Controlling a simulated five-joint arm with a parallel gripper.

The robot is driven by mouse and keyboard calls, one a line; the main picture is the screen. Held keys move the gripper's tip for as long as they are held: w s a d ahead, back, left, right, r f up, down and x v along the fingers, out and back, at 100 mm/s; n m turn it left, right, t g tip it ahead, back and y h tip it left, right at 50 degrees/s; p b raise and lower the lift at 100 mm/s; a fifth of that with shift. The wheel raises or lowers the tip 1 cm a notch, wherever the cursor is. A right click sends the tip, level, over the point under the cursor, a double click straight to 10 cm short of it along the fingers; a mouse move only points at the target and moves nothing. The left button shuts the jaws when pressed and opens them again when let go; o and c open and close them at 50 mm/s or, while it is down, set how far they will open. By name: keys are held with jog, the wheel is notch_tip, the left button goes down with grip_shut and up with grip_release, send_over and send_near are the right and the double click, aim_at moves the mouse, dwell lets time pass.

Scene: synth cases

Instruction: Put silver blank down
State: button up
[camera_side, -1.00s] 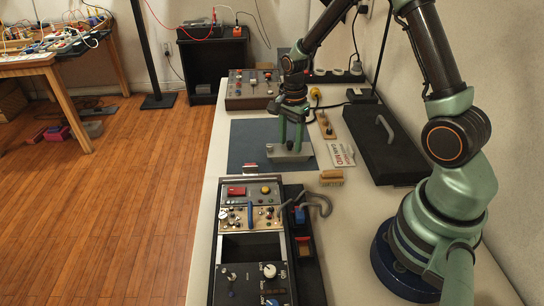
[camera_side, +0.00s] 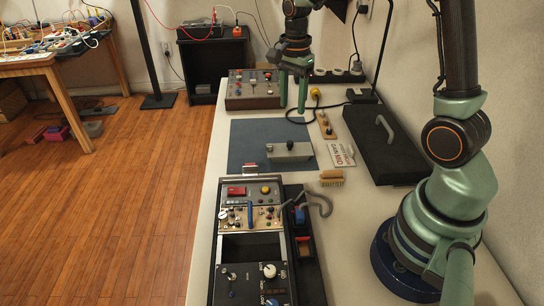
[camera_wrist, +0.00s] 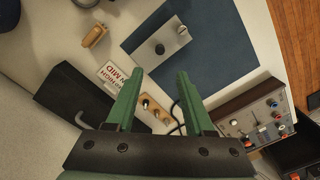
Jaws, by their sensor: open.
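The silver blank (camera_side: 294,155) is a flat grey block with a dark knob on top. It lies on the blue mat (camera_side: 245,140), near the mat's right side. The blank also shows in the wrist view (camera_wrist: 171,40), at the top centre, beyond the fingertips. My gripper (camera_side: 293,107) is open, with nothing between its green fingers. It is raised above and behind the blank, clear of it. Both fingers also show in the wrist view (camera_wrist: 157,75), spread apart.
A module rack (camera_side: 249,248) with an empty slot stands in front of the mat. A brush (camera_side: 331,178), a printed card (camera_side: 341,154) and a black case with a handle (camera_side: 382,152) lie to the right. A knobbed box (camera_side: 250,91) stands behind.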

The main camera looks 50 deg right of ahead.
jog(key=s+a+r+n+t, duration=0.5)
jog(key=s+a+r+n, duration=0.4)
jog(key=n, duration=0.9)
jog(key=shift+s+a+r+t, duration=0.2)
jog(key=shift+s+r+t, duration=0.1)
jog(key=shift+s, duration=0.75)
